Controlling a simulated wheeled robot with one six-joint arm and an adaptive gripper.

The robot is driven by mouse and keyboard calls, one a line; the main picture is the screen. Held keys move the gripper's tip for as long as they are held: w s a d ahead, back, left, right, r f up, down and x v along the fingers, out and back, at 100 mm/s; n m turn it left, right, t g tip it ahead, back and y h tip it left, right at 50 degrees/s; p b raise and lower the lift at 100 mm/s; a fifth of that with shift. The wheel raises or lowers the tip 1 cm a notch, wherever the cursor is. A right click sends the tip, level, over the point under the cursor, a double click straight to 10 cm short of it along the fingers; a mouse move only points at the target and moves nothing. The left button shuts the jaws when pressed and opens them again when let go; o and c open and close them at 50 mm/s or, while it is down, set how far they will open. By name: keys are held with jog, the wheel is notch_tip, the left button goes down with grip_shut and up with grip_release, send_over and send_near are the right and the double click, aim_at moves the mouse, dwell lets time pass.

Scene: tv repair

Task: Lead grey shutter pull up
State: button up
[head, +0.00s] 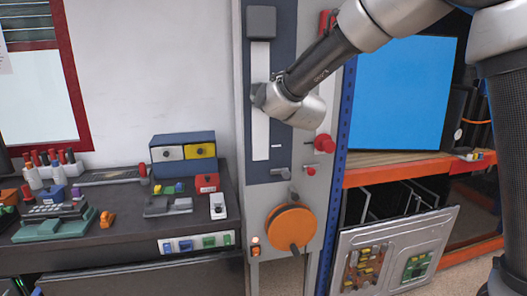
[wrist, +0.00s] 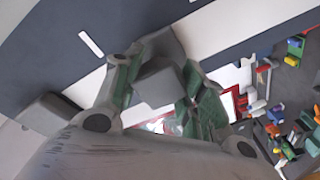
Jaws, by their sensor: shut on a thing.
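The grey shutter pull (wrist: 160,84) is a small grey block between my gripper's fingers in the wrist view. My gripper (wrist: 158,72) has green-grey fingers and is shut on the pull, with one finger on each side. In the head view my gripper (head: 262,97) is at the white upright strip (head: 260,120) on the dark blue panel (head: 284,60). My wrist hides most of the fingers and the pull there. A larger grey block (head: 261,22) sits at the top of the strip.
A dark bench (head: 110,232) with several small parts stands at left. A blue screen (head: 405,95) on an orange shelf is at right.

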jog(key=shift+r, duration=0.55)
jog(key=shift+r, duration=2.05)
jog(key=shift+r, duration=0.8)
jog(key=o, duration=1)
jog(key=shift+o, duration=0.2)
jog(key=shift+s, duration=0.1)
